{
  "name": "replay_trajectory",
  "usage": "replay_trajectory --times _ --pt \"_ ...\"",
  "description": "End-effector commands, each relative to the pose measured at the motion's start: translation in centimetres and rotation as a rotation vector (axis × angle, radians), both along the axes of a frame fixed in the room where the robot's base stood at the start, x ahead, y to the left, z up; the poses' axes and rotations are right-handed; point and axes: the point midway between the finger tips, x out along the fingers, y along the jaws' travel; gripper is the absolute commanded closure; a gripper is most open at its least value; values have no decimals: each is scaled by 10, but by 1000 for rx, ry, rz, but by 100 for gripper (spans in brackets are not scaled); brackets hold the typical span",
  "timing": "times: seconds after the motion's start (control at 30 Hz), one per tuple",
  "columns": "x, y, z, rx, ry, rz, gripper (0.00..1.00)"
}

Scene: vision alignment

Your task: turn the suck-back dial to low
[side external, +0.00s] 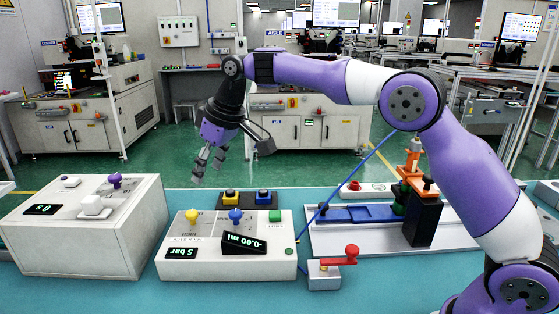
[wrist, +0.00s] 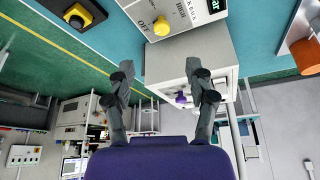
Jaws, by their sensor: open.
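The dispenser box (side external: 225,262) stands in the middle of the bench in the side view. A yellow dial (side external: 192,216) sits on its top left, with a blue dial (side external: 236,216) to its right. In the wrist view the yellow dial (wrist: 161,26) has printing beside it that reads OFF, HIGH and part of a word ending in KBACK. Its exact pointer direction is not clear. My gripper (side external: 208,167) hangs in the air above the yellow dial, open and empty. In the wrist view my gripper (wrist: 159,82) has its fingers spread, apart from the dial.
A white box with a purple knob (side external: 115,180) stands at the left. Behind the dispenser are yellow (side external: 231,197) and blue (side external: 263,196) push buttons. A small box with a red lever (side external: 352,252) and a blue-railed fixture (side external: 350,213) stand right. The front bench is clear.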

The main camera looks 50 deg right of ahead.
Motion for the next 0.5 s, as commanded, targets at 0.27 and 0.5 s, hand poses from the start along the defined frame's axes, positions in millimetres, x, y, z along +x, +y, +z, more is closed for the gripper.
replay_trajectory --times 0.27,0.5 --pt "17 9 -26 -4 7 27 38" --pt "33 16 -69 -4 7 26 38"
